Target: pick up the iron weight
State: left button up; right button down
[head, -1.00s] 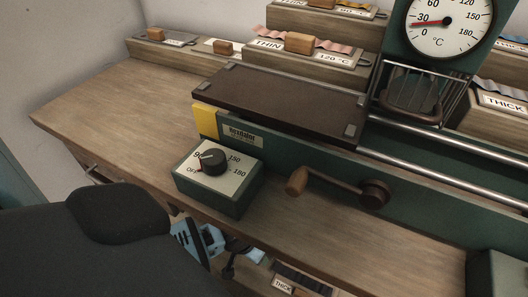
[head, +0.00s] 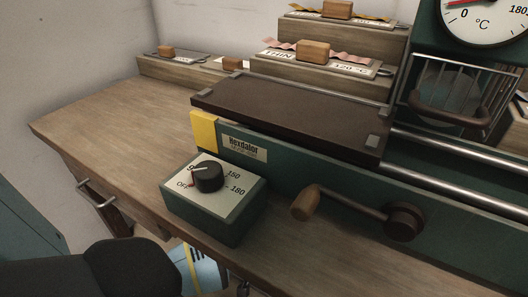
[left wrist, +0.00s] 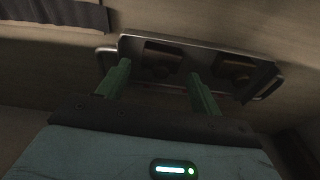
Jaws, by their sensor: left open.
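I cannot pick out the iron weight for certain in either view. In the left wrist view my left gripper (left wrist: 160,70) is open, its two green fingers apart with nothing seen held between them. Just beyond the fingertips is a metal-rimmed tray (left wrist: 210,56) with a loop handle at each end and two dark blocks on it. The picture is dim, and I cannot tell whether the fingers touch the tray. In the head view the left gripper's fingers are hidden below the table edge. My right gripper is not in view.
The wooden table (head: 110,115) has clear room at left. On it stand a green machine with a dark plate (head: 290,112), a crank (head: 350,203), a control box with a dial (head: 209,178), a wire basket (head: 455,98) and stepped wooden stands (head: 320,82). A drawer handle (head: 97,193) juts out.

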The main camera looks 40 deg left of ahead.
pick_arm(q)
jog(key=shift+f, duration=0.25)
jog(key=f+b, duration=0.2)
jog(key=f, duration=0.1)
jog(key=f+b, duration=0.1)
jog(key=shift+w+a+f, duration=0.15)
jog(key=shift+w+a, duration=0.1)
jog(key=shift+w, duration=0.15)
jog(key=shift+f, duration=0.2)
jog(key=shift+r, duration=0.15)
jog(key=shift+c, duration=0.6)
jog(key=c, duration=0.5)
jog(key=shift+w, duration=0.1)
jog(key=c, duration=0.5)
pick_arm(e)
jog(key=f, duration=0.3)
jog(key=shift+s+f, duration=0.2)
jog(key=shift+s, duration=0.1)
pick_arm(q)
jog(key=shift+c, duration=0.2)
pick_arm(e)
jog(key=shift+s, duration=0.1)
